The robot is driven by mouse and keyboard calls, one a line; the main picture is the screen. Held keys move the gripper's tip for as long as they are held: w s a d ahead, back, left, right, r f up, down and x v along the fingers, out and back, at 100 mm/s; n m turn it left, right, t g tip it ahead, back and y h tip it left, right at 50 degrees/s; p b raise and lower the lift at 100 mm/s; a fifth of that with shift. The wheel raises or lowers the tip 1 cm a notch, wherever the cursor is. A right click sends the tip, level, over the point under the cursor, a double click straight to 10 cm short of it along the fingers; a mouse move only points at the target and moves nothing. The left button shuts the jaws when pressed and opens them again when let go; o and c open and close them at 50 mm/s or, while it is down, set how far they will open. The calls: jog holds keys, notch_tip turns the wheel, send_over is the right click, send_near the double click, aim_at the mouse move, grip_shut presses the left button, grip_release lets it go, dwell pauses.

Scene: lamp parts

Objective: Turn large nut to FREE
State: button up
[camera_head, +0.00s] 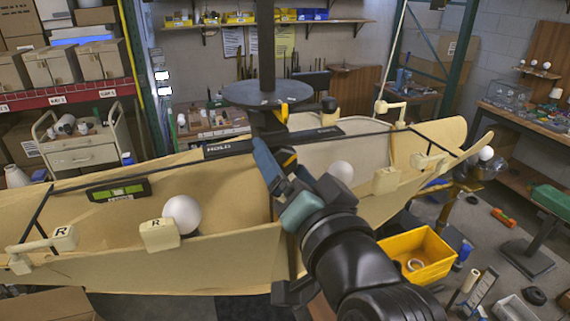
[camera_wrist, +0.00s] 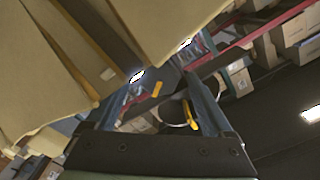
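The large nut cannot be picked out for certain. A dark round hub (camera_head: 272,122) with yellow tabs sits on the central pole under a grey disc (camera_head: 268,93), and it may be the nut. A black bar (camera_head: 228,147) beside it reads HOLD. My gripper (camera_head: 274,152) reaches up to just below the hub, with a blue finger and a yellow piece near it. In the wrist view, my gripper's two fingers (camera_wrist: 155,88) stand apart. A dark round part with an orange tab (camera_wrist: 157,90) shows between or beyond them. Contact cannot be told.
Beige lamp panels (camera_head: 105,265) spread to both sides, with white bulbs (camera_head: 183,213) and cream blocks (camera_head: 159,235) on them. A yellow bin (camera_head: 418,257) is at lower right. Shelves and benches stand behind.

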jog(key=shift+s+d+f+b, duration=0.1)
jog(key=shift+s+d+b, duration=0.05)
jog(key=shift+s+b, duration=0.3)
jog(key=p+v, duration=0.7)
jog(key=v, duration=0.5)
dwell(0.5)
